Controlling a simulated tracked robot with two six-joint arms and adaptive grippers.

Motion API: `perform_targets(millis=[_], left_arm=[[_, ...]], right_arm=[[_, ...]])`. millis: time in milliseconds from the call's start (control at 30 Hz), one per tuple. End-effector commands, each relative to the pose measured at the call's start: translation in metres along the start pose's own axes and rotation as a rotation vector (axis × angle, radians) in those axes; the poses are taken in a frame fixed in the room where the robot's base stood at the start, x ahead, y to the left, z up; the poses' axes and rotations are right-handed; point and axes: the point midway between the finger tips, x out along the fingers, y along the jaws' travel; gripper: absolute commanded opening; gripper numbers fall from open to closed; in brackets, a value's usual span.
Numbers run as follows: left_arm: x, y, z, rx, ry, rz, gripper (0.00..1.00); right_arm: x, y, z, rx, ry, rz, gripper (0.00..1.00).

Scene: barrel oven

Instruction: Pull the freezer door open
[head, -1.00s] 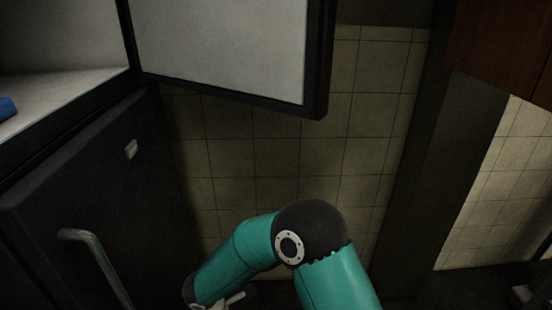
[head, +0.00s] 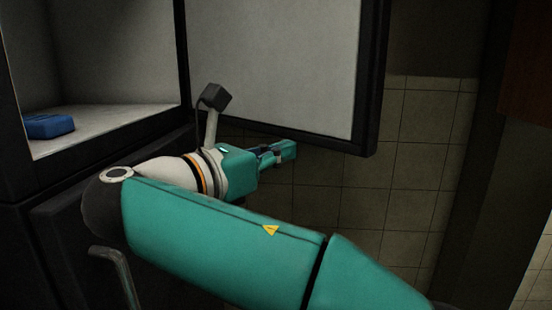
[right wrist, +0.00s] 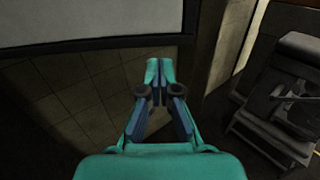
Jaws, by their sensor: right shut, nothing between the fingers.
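The upper door (head: 280,60) of the dark cabinet stands wide open, its pale inner face and dark frame toward me; it also shows in the right wrist view (right wrist: 85,22). My right gripper (head: 290,150) is shut and empty. It points right, near the door's lower edge in the picture; I cannot tell whether it touches. In the right wrist view the closed fingertips (right wrist: 160,68) are close together with nothing between them. The lower door (head: 60,230) appears closed, with a metal handle (head: 115,270), and is partly hidden by my right arm. My left gripper is not in view.
A blue item (head: 48,126) lies in the open upper compartment (head: 110,120). A tiled wall (head: 410,190) is behind the open door. A dark pillar (head: 490,170) stands right. In the right wrist view a grey machine (right wrist: 290,100) stands at the right.

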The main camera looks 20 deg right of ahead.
Motion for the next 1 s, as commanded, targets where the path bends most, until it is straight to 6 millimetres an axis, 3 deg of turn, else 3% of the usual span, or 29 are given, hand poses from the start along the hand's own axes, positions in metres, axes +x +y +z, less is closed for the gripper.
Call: perform_targets(millis=[300, 500, 1000], left_arm=[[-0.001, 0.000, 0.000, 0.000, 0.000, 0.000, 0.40], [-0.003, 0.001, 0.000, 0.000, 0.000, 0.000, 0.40], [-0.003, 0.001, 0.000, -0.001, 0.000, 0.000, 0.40]], right_arm=[[0.067, 0.000, 0.000, -0.001, 0.000, -0.002, 0.00], [0.094, 0.000, 0.000, -0.001, 0.000, 0.000, 0.00], [0.109, 0.000, -0.001, 0.000, 0.001, 0.003, 0.00]])
